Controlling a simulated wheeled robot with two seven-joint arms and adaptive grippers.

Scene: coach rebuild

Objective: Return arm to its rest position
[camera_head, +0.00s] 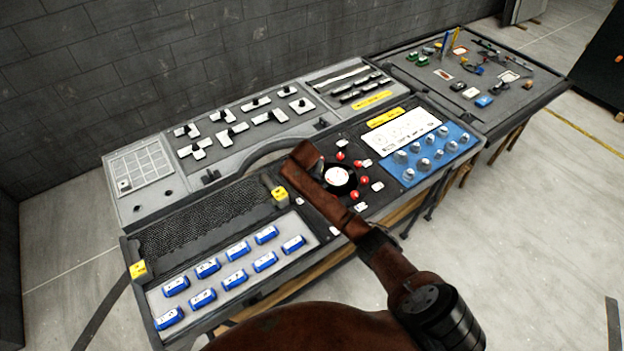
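One of my arms, reddish brown with a black cylindrical joint, comes in from the lower right. It reaches up and left over the middle of the workbench (113,213). Its blocky far end is above the bench, beside a black round dial panel with a white centre (338,176). I see no gripper fingers on it. Neither of my grippers can be made out, and no second arm shows. The arm hides part of the bench around the dial.
Blue cylinders (238,250) lie in the front tray. A dark mesh panel (205,226), a blue knob panel (425,153) and black-and-white pieces (270,117) cover the bench. Small parts lie on the right-hand board (540,80). A grey wall (130,50) stands behind; the right floor (540,230) is clear.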

